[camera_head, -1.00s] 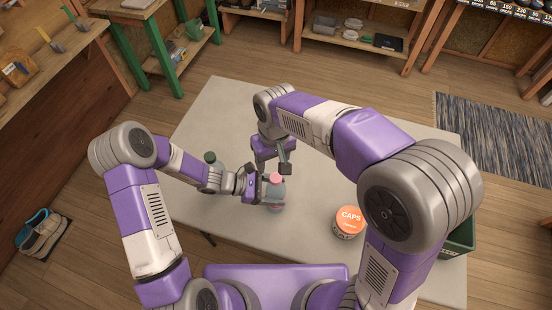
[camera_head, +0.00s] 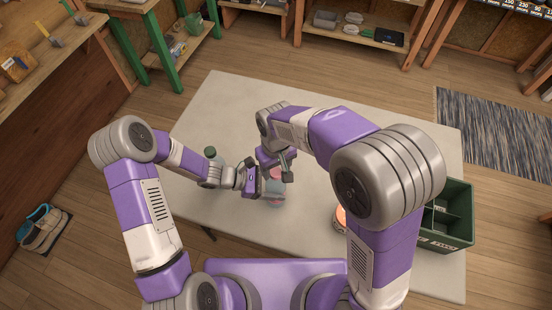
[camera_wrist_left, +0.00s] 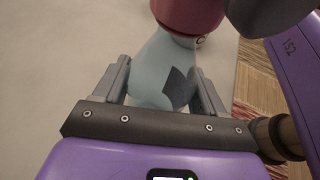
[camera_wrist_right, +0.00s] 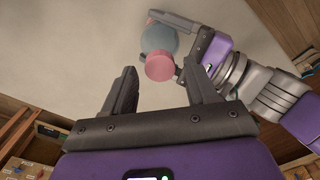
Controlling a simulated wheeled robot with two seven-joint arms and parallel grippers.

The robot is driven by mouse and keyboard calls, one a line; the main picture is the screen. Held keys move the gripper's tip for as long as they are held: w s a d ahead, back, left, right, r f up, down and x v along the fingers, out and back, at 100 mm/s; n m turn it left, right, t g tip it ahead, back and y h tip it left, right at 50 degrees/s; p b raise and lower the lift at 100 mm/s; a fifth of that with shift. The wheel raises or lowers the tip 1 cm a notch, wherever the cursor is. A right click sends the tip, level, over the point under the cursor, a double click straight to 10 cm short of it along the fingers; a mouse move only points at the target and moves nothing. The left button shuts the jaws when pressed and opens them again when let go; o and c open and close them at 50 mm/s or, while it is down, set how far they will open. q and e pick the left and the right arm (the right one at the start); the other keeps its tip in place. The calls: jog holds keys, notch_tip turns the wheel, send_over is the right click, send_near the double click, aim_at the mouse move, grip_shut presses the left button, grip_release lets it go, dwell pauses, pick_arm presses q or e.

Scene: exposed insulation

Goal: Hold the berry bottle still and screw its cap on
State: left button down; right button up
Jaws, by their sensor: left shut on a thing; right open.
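The berry bottle (camera_head: 276,199), pale blue-grey with a pink cap (camera_head: 275,174) on top, stands on the table. My left gripper (camera_head: 259,184) is shut around its body from the left. In the left wrist view the bottle body (camera_wrist_left: 155,75) is between the fingers, with the cap (camera_wrist_left: 188,14) above them. My right gripper (camera_wrist_right: 159,82) is open and empty. In the right wrist view the cap (camera_wrist_right: 159,67) appears just beyond its fingertips, apart from them. How tightly the cap sits on the neck cannot be told.
Another bottle with a dark green cap (camera_head: 210,153) stands left, behind my left forearm. An orange-lidded tin (camera_head: 340,217) is mostly hidden by my right arm. A green divided crate (camera_head: 459,196) is at the right. The back of the table (camera_head: 225,100) is clear.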

jog(key=shift+f, duration=0.7)
grip_shut()
jog(key=shift+o, duration=0.7)
grip_release()
notch_tip(320, 180, up, 12)
